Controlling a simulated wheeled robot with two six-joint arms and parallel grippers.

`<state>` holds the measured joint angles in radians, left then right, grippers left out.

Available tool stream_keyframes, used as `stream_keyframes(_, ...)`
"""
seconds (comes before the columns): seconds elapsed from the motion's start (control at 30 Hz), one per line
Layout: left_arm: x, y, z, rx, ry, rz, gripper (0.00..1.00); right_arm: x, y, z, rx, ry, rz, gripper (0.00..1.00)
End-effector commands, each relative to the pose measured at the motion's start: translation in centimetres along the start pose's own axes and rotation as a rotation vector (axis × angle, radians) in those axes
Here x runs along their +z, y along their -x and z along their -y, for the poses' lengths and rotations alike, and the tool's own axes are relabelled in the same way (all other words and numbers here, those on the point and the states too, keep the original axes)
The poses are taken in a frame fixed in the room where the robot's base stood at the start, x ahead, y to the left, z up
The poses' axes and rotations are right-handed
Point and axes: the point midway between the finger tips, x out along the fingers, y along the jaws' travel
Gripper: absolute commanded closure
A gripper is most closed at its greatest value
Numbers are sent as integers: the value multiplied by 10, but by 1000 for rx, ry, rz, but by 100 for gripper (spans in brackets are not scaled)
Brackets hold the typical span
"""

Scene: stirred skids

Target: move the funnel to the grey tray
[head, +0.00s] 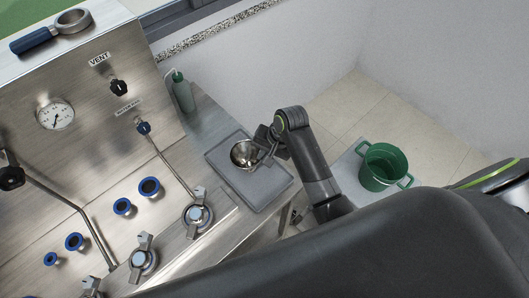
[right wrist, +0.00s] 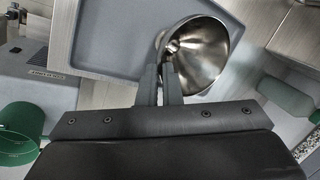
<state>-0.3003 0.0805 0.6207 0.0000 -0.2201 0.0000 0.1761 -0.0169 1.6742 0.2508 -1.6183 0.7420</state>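The funnel (head: 244,154) is a shiny metal bowl shape over the grey tray (head: 262,194) in the head view. The funnel also shows large in the right wrist view (right wrist: 206,58), tilted, with the tray (right wrist: 112,60) behind it. My right gripper (head: 265,154) reaches in from the right. In the right wrist view its fingers (right wrist: 160,72) are close together at the funnel's near left side and appear shut on it. The contact point is partly hidden. I cannot tell whether the funnel touches the tray. My left gripper is not in view.
A green bottle (head: 182,92) stands behind the tray. A green pot (head: 383,167) with handles stands on a surface to the right. A steel panel with a gauge (head: 55,114), knobs and valves (head: 198,216) fills the left.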

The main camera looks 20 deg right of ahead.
Motion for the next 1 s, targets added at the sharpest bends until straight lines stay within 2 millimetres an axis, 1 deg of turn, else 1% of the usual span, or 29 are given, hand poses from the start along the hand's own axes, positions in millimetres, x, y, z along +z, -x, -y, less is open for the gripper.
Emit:
stream_keyframes(0.63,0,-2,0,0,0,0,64,0,-12,-4,0,0,0,100)
stream_keyframes(0.7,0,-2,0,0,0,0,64,0,-11,-4,0,0,0,89)
stream_keyframes(0.83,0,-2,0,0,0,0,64,0,-11,-4,0,0,0,72)
stream_keyframes(0.87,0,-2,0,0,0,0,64,0,-11,-4,0,0,0,70)
stream_keyframes(1.0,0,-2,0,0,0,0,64,0,-11,-4,0,0,0,70)
